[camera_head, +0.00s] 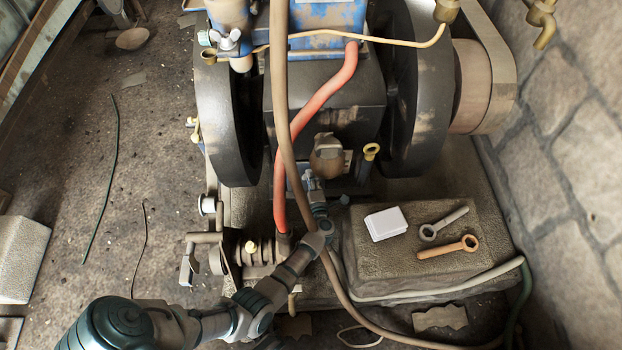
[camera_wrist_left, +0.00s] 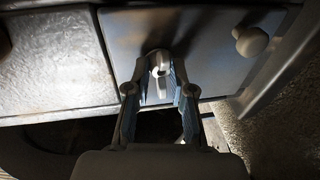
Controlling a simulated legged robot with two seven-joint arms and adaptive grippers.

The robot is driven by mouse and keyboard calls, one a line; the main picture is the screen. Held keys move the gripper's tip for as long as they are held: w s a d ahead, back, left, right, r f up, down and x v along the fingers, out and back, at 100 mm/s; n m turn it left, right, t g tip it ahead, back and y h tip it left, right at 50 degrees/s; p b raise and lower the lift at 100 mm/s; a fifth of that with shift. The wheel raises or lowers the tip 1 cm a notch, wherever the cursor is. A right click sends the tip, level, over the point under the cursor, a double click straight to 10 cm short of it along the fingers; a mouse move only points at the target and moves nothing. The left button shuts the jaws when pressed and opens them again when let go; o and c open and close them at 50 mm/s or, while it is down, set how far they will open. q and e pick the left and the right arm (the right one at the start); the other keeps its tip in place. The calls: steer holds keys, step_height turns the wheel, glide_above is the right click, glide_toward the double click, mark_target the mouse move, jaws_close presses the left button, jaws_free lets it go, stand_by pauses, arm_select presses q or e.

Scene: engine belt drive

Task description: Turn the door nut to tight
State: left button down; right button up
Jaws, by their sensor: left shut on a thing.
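My left arm comes in from the lower left in the head view. Its gripper (camera_head: 314,183) is at the front of the dark engine block, partly behind the brown hose. In the left wrist view my left gripper (camera_wrist_left: 160,80) has a finger on each side of the door nut (camera_wrist_left: 160,65), a small pale grey metal piece, and is shut on it. The nut sits on a flat blue-grey plate, the door (camera_wrist_left: 205,55). In the head view the nut cannot be made out behind the gripper. The right gripper is not in view.
The brown hose (camera_head: 296,150) and red hose (camera_head: 318,100) hang close to the gripper. A stone block (camera_head: 440,273) at right bears a white box (camera_head: 386,223) and two wrenches (camera_head: 445,223). A round knob (camera_wrist_left: 251,41) stands right of the nut. The floor at left is mostly clear.

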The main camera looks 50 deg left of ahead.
arm_select(q)
steer(key=shift+d+f, duration=0.2)
steer(key=shift+d, duration=0.05)
steer(key=c, duration=1.3)
jaws_free()
steer(key=o, duration=0.3)
steer(key=shift+w+a, duration=0.1)
